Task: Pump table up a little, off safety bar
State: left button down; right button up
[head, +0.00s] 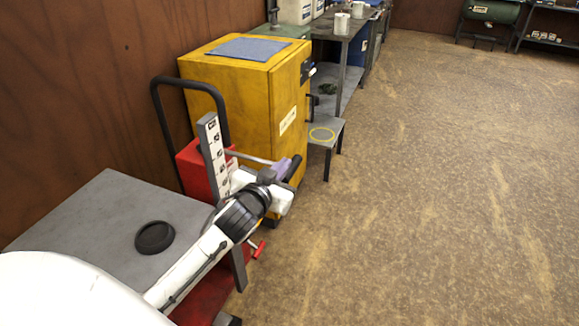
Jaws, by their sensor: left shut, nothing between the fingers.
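The lift table has a flat grey top (95,215) at the left, with a red body (195,170) and a black push handle (187,82) behind it. A grey upright post with a marked white scale (213,150) stands at the top's far right corner. A thin grey rod (247,157) reaches right from near the post. My left gripper (284,168) is shut and empty beside the rod's right end and a dark grip. I cannot tell whether it touches them. A small red handle (258,249) shows low beside the table. The safety bar is not visible. My right gripper is out of view.
A black round cap (154,237) lies on the table top. A yellow cabinet (235,100) stands just beyond the gripper, with a low grey stool (325,133) and a workbench (350,30) behind. The brown floor (430,190) at the right is clear.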

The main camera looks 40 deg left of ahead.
pick_arm(q)
send_over(290, 173)
jog(key=shift+w+d+f, duration=0.1)
jog(key=shift+d+f, duration=0.15)
jog(key=shift+f, duration=0.6)
jog(key=f, duration=0.2)
jog(key=shift+a+f, duration=0.2)
jog(key=shift+f, duration=0.2)
jog(key=shift+a+f+b, duration=0.1)
jog(key=shift+f+b, duration=0.2)
jog(key=shift+f, duration=0.35)
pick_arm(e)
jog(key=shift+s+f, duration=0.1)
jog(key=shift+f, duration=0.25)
